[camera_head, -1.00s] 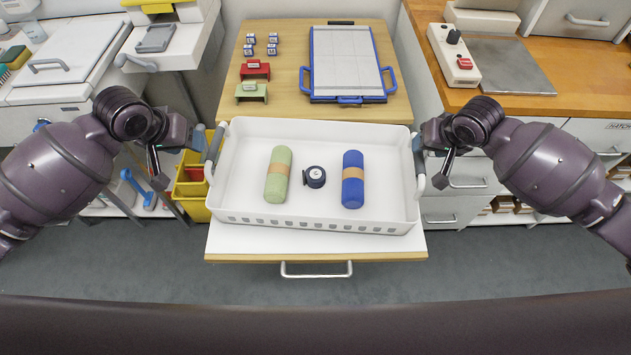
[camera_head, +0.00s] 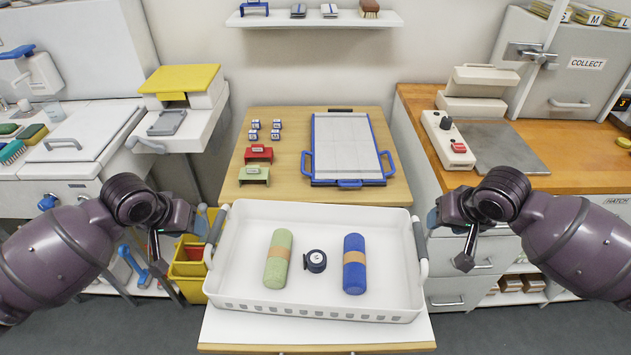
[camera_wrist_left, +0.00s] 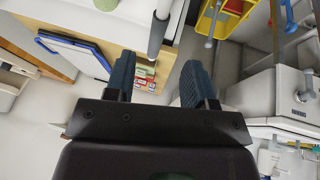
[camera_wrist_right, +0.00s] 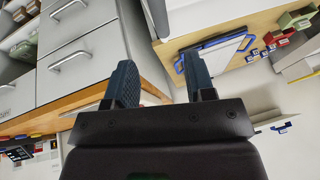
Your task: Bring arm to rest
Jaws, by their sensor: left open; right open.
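My left gripper (camera_head: 193,222) is open and empty, just left of the white tray (camera_head: 318,307), near its left handle (camera_head: 216,230). In the left wrist view my left gripper (camera_wrist_left: 155,82) has its fingers apart, with the handle beyond them. My right gripper (camera_head: 438,220) is open and empty, just right of the tray's right handle (camera_head: 420,245). In the right wrist view my right gripper (camera_wrist_right: 160,85) also shows parted fingers. The tray stands on the pull-out table and holds a green roll (camera_head: 278,259), a dark tape roll (camera_head: 315,261) and a blue roll (camera_head: 354,264).
Behind the tray lie a blue-framed board (camera_head: 345,150), a red block (camera_head: 259,153), a green block (camera_head: 254,175) and several small cubes. Yellow bins (camera_head: 190,262) stand low at the left. A wooden counter (camera_head: 540,160) is at the right, a shelf (camera_head: 314,19) at the back.

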